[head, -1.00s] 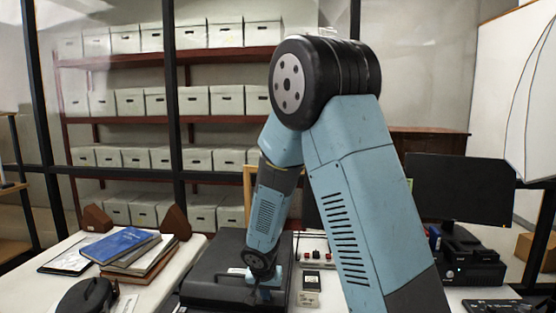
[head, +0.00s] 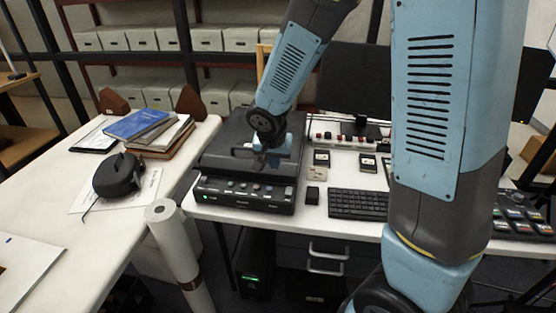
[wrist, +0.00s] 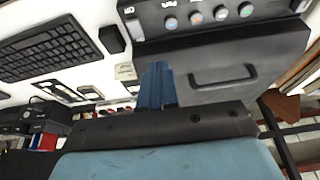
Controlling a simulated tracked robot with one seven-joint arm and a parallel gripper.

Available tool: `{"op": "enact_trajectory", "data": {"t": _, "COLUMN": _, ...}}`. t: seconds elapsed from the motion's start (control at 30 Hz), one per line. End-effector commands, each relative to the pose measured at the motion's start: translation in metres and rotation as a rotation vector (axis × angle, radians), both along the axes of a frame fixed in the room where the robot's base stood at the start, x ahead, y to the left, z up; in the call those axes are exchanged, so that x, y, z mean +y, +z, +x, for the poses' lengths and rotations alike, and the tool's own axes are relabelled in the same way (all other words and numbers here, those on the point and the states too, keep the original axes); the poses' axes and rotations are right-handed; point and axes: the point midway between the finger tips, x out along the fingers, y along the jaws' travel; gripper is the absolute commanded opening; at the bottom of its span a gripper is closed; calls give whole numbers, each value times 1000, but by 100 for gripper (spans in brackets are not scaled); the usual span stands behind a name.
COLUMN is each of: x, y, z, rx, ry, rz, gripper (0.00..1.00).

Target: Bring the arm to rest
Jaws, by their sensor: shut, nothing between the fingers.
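My gripper (head: 262,163) hangs from my blue and grey arm over the black lid of a flat machine (head: 222,140) on the white desk. Its fingers are shut with nothing between them. In the wrist view the blue fingers of my gripper (wrist: 157,85) stand together beside the lid's handle (wrist: 222,76). I cannot tell whether the fingertips touch the lid. The lid lies closed. The front panel (head: 243,194) has several round buttons and a green light.
A keyboard (head: 357,204) and small black items lie right of the machine. A monitor (head: 352,85) stands behind. The left table holds a stack of books (head: 150,130) and a black rounded device (head: 118,176). A white roll (head: 172,240) stands at the desk's front. Boxes fill the back shelves.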

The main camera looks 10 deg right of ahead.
Motion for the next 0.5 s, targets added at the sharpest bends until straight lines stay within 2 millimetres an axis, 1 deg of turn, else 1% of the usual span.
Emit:
{"op": "enact_trajectory", "data": {"t": 0.1, "x": 5, "y": 8, "z": -14, "rx": -1, "ry": 2, "rz": 1, "gripper": 0}}
{"op": "enact_trajectory", "data": {"t": 0.33, "x": 9, "y": 16, "z": -29, "rx": -1, "ry": 0, "rz": 1, "gripper": 0}}
{"op": "enact_trajectory", "data": {"t": 0.43, "x": 5, "y": 22, "z": -31, "rx": -3, "ry": -2, "rz": 1, "gripper": 0}}
{"op": "enact_trajectory", "data": {"t": 0.5, "x": -2, "y": 30, "z": -32, "rx": -7, "ry": -1, "rz": -1, "gripper": 0}}
